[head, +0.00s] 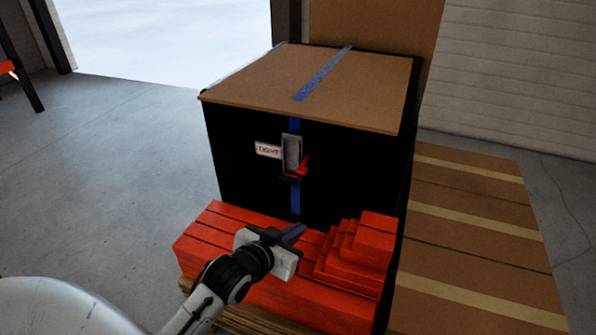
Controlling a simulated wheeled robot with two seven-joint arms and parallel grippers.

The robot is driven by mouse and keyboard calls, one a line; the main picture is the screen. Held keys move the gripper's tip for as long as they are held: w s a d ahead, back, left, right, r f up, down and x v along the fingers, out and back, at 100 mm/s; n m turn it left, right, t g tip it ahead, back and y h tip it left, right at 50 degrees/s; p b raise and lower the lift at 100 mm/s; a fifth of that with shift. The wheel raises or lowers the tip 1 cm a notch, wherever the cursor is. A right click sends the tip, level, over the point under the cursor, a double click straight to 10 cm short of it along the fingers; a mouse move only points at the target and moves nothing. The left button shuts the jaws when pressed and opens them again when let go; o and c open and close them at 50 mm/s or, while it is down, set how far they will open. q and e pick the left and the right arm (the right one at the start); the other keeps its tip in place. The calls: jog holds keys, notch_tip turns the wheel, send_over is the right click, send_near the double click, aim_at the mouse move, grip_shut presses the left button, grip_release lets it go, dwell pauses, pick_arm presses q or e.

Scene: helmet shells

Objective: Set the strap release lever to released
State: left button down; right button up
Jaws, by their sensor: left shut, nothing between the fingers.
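The strap release lever (303,166) is a small red handle on a dark grey buckle (292,153) on the front of a black box (245,165). A blue strap (295,198) runs through the buckle and over the box's top. A white label (268,150) left of the buckle appears to read "TIGHT". My left gripper (295,233) is shut and empty, below the lever and apart from it, over the red blocks. My right gripper is not in view.
Red-orange blocks (205,240) lie in front of the box, with a stepped stack (355,255) at the right. A brown cardboard lid (360,85) tops the box. Brown cartons with tan tape (470,235) stand at the right. Open grey floor (110,170) lies left.

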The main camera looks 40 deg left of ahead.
pick_arm(q)
jog(key=w+a+r+n+t+y, duration=0.1)
jog(key=w+a+r, duration=0.1)
jog(key=r, duration=0.3)
jog(key=w+a+r+n+y, duration=0.1)
jog(key=w+a+r, duration=0.1)
jog(key=a+r, duration=0.3)
jog(key=shift+w+r+t, duration=0.35)
jog(key=shift+r+t, duration=0.05)
jog(key=shift+r, duration=0.4)
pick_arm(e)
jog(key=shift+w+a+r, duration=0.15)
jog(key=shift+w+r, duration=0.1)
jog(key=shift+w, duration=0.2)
pick_arm(q)
jog(key=shift+w+a, duration=0.1)
jog(key=b, duration=0.1)
send_over(298, 168)
jog(key=s+d, duration=0.2)
notch_tip(298, 168, down, 3)
jog(key=f, duration=0.3)
jog(key=shift+s+a+f+b, duration=0.15)
jog(key=shift+s+f+b, duration=0.05)
jog(key=shift+b, duration=0.2)
jog(key=shift+f, duration=0.1)
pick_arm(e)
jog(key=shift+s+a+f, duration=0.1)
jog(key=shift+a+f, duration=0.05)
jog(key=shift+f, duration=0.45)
